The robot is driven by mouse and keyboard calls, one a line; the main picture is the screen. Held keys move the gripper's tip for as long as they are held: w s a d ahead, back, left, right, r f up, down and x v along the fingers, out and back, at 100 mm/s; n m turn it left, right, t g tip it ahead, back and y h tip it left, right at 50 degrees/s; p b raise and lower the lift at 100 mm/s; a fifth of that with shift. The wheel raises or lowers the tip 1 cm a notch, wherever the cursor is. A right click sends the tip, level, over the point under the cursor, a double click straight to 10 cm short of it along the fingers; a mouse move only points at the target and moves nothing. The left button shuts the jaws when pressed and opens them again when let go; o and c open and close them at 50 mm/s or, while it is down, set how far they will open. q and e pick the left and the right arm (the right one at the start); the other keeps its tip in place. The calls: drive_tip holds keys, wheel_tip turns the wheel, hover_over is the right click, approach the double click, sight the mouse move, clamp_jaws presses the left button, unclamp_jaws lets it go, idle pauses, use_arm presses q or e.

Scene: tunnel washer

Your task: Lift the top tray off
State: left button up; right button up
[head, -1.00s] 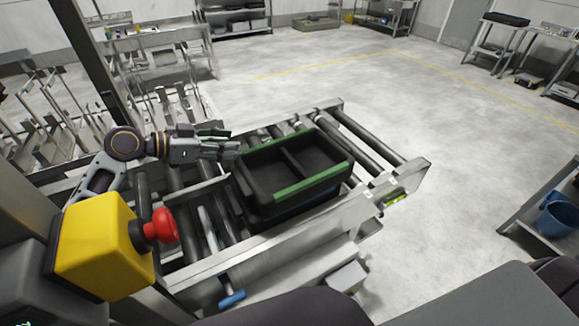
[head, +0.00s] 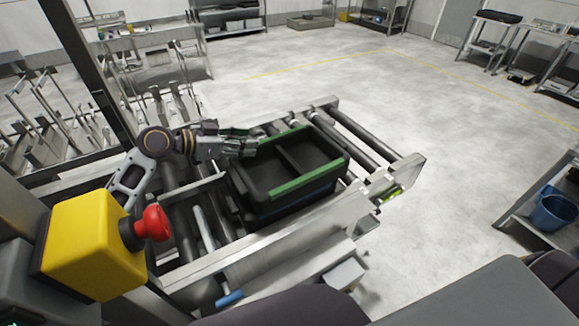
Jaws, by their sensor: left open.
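The top tray (head: 318,184) is black with two compartments and green strips along two opposite edges. It sits on another dark tray (head: 298,208), of which a bluish side shows beneath it, on the roller conveyor. My left gripper (head: 255,143) comes in from the left and is open. Its fingertips are at the tray's far left corner, by the end of the far green strip. Whether they touch the rim I cannot tell. The tray is level and appears empty. My right gripper is not in view.
The roller conveyor (head: 358,207) has metal side rails, and bare rollers lie to the right of the trays. A yellow box with a red button (head: 148,224) stands close at the left. A blue-handled lever (head: 229,299) is in front. Open floor lies beyond.

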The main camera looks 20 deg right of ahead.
sight(263, 142)
use_arm(q)
drive_tip(key=shift+x, duration=0.8)
drive_tip(key=shift+f+b+x, duration=0.2)
drive_tip(key=shift+b+x, duration=0.4)
drive_tip(key=shift+x, duration=1.95)
drive_tip(key=shift+w+a, duration=0.1)
drive_tip(key=shift+w, duration=0.05)
clamp_jaws()
